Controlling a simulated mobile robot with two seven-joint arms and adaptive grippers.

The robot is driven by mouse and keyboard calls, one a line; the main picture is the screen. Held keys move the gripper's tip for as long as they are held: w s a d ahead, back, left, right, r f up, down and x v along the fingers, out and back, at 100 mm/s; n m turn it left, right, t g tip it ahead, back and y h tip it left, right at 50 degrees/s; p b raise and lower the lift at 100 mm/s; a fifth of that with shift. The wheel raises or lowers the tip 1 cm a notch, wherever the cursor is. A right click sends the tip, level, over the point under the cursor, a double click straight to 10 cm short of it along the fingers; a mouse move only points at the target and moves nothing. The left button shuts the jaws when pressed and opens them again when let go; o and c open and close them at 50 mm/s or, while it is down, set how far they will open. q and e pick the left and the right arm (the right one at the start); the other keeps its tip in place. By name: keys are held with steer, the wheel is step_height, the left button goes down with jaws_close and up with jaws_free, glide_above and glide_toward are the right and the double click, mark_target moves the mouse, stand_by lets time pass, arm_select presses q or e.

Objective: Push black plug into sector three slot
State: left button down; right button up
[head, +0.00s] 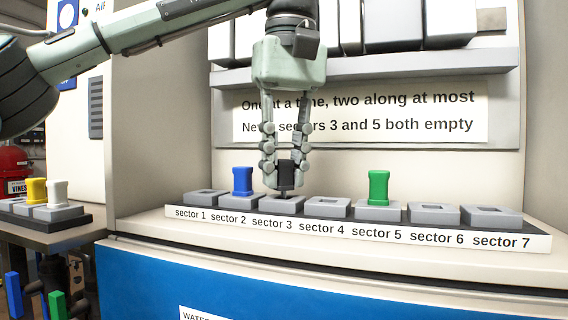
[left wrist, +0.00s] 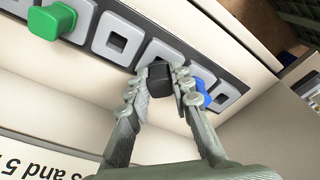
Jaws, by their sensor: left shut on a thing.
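The black plug (head: 286,174) is upright between the fingers of my left gripper (head: 285,178), which is shut on it. Its lower end is at the mouth of the sector three slot (head: 283,204); I cannot tell how far in it is. In the left wrist view the black plug (left wrist: 159,79) is between the fingertips (left wrist: 160,87), over the grey sector three block (left wrist: 160,50). Fingers and plug hide most of that slot. My right gripper is not in view.
A blue plug (head: 242,181) stands in sector two, close beside my fingers. A green plug (head: 378,187) stands in sector five. Sectors one, four, six and seven are empty. A shelf (head: 350,67) and sign (head: 400,112) are behind. Yellow (head: 37,191) and white (head: 57,193) plugs stand left.

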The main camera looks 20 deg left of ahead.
arm_select(q)
steer(key=shift+f, duration=0.15)
steer(key=shift+f+b, duration=0.3)
steer(key=shift+f, duration=0.15)
steer(key=c, duration=1.6)
jaws_free()
steer(key=shift+r, duration=0.1)
steer(key=r, duration=0.7)
steer(key=s+d+r, duration=0.1)
steer(key=r, duration=0.2)
steer(key=shift+r+p, duration=0.3)
steer(key=shift+r, duration=0.1)
